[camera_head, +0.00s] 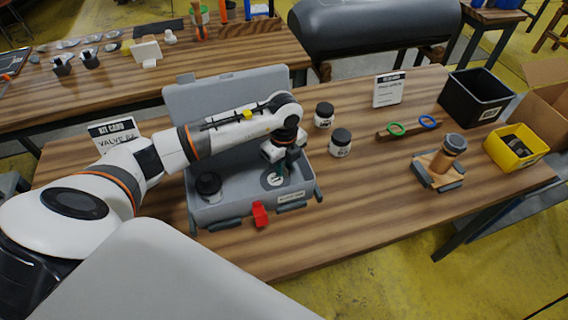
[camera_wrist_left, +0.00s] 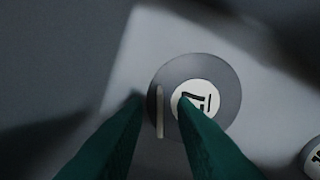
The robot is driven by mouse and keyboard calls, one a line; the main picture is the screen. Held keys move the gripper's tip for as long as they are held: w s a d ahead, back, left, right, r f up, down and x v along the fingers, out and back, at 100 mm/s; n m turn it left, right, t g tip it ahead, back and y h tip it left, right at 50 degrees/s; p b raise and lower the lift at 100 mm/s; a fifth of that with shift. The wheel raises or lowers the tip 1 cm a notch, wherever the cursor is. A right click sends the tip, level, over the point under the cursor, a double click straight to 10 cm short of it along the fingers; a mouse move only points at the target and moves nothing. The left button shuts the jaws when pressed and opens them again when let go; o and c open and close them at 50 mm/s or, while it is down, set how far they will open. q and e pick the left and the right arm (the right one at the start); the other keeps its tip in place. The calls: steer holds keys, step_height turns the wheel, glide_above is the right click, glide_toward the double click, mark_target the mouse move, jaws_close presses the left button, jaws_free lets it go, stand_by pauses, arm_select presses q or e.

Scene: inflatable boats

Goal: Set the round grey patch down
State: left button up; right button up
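The round grey patch (camera_wrist_left: 226,84) lies flat in the left wrist view, with a pale disc bearing dark marks at its middle and a thin pale tab standing near its left side. My left gripper (camera_wrist_left: 160,99) has its two green fingers apart, one on each side of the tab; they do not look closed on it. In the head view the left gripper (camera_head: 279,168) points down into the open grey case (camera_head: 238,209), where a small pale round shape (camera_head: 271,181) shows beside the fingertips. My right gripper is not in view.
A black round thing (camera_head: 208,184) sits in the case's left part, and a red latch (camera_head: 260,213) is at its front. Two dark-lidded jars (camera_head: 341,143) stand right of it. Farther right are a wooden fixture (camera_head: 437,165) and a yellow bin (camera_head: 516,148). The table front is clear.

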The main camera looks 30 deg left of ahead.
mark_target(284, 168)
arm_select(q)
steer(key=shift+r, duration=0.65)
step_height(284, 168, up, 11)
steer(key=b, duration=0.1)
steer(key=shift+b, duration=0.3)
